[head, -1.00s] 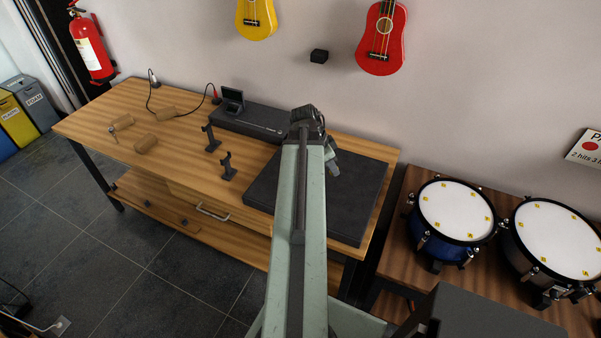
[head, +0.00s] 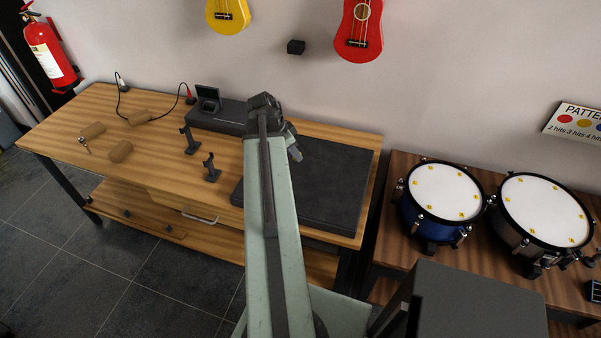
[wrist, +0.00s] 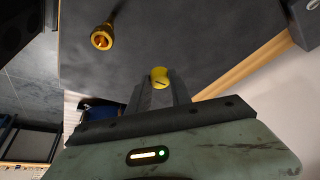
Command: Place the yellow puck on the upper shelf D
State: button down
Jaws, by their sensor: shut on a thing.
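In the wrist view, my gripper (wrist: 160,92) is shut on the yellow puck (wrist: 160,76), a small round yellow piece between its fingertips. In the head view my own arm reaches over the bench and hides the puck and most of the gripper. No shelf marked D can be made out in either view.
The wooden bench (head: 60,124) carries a dark flat pad (head: 335,185), a black box (head: 228,117), two small black stands and several cork-coloured cylinders. A brass-coloured piece (wrist: 102,38) shows in the wrist view. Drums (head: 445,192) stand at right; ukuleles (head: 359,30) hang on the wall.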

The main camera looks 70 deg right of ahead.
aim_at(299, 175)
notch_tip(299, 175, down, 9)
jog(key=b, duration=0.7)
jog(key=shift+f+b, duration=0.15)
jog(key=shift+b, duration=0.25)
jog(key=shift+r, duration=0.3)
jog(key=shift+f, duration=0.25)
jog(key=c, duration=1.2)
grip_release()
jog(key=shift+r, duration=0.1)
jog(key=shift+o, duration=0.2)
jog(key=p+v, duration=1.1)
jog(key=v, duration=0.1)
jog(key=shift+r, duration=0.15)
